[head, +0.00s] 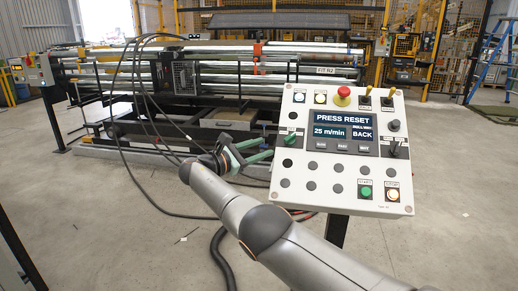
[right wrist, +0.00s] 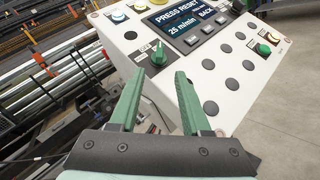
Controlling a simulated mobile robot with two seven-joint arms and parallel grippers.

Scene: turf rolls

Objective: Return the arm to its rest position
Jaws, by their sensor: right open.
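My right gripper (head: 267,147) is open and empty at the left edge of the white control panel (head: 300,190). In the right wrist view, its two green fingers (right wrist: 160,80) stand apart and point at the panel near a green rotary knob (right wrist: 157,54). Nothing is between the fingers, and the knob lies beyond their tips. Whether a fingertip touches the panel I cannot tell. My right arm (head: 265,225) stretches from the lower right, in front of the panel's lower left. The panel's screen (head: 343,132) reads "PRESS RESET", "25 m/min" and "BACK". My left gripper is out of view.
The panel carries a red mushroom button (head: 343,95), levers and several round buttons. Behind it stands a long roller machine (head: 215,75). Black cables (head: 122,150) hang and lie close to my right arm. A blue ladder (head: 490,65) is at the far right. Concrete floor (head: 90,220) is open at left.

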